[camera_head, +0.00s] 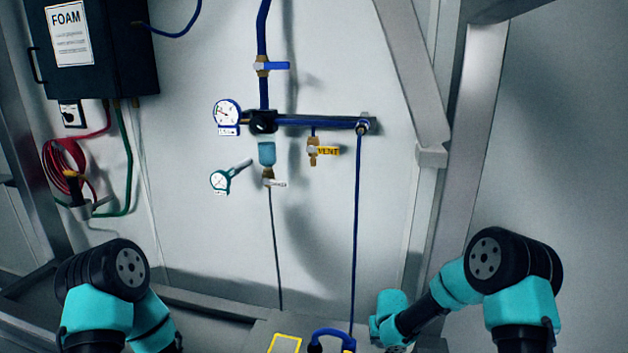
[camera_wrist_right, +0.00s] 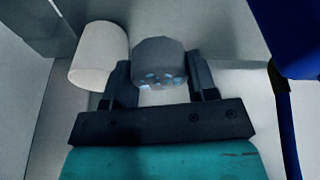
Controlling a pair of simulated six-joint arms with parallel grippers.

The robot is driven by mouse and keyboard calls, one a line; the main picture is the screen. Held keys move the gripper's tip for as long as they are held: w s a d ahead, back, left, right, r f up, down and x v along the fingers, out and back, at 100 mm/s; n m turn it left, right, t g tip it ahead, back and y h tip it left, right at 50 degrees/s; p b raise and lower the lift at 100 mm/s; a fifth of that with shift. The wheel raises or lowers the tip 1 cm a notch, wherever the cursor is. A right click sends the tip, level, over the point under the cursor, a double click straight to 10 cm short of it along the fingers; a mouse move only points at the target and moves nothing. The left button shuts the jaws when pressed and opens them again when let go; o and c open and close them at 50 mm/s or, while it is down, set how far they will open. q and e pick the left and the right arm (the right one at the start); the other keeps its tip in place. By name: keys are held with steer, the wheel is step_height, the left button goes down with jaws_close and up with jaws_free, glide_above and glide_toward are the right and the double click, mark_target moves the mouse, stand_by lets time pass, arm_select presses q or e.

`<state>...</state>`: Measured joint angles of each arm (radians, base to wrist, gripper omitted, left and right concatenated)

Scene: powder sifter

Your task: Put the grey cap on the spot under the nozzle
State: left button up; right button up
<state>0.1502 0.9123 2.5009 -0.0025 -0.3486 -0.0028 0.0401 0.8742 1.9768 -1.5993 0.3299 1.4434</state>
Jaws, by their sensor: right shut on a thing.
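In the right wrist view the grey cap (camera_wrist_right: 160,58) is a short dark grey cylinder with pale blue specks along its lower side. It sits between the two black fingers of my right gripper (camera_wrist_right: 162,80), which is shut on it. In the head view my right arm reaches down to the bottom edge, and its fingers and the cap are not visible there. A yellow square outline (camera_head: 285,344) on a grey surface shows at the bottom edge, partly cut off. A curved blue pipe (camera_head: 331,332) stands beside it; I cannot tell where its nozzle is. My left gripper is out of view.
A white cylinder (camera_wrist_right: 99,54) stands just left of the fingers in the right wrist view. A large blue part (camera_wrist_right: 299,40) is at the right. Blue wall pipes with gauges (camera_head: 227,113) and a FOAM box (camera_head: 90,45) are behind. A slanted metal post (camera_head: 412,70) rises at right.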

steer(key=shift+s+a+f, duration=0.15)
steer(key=shift+s+f, duration=0.05)
steer(key=shift+f, duration=0.15)
steer(key=shift+w+r, duration=0.25)
steer(key=shift+r, duration=0.2)
steer(key=r+m, duration=0.1)
steer(key=r, duration=0.2)
steer(key=w+r+m, duration=0.1)
steer(key=r, duration=0.2)
steer(key=w+r+m+h, duration=0.1)
steer(key=r, duration=0.2)
steer(key=shift+w, duration=0.1)
steer(key=shift+r+m, duration=0.3)
steer(key=shift+f, duration=0.1)
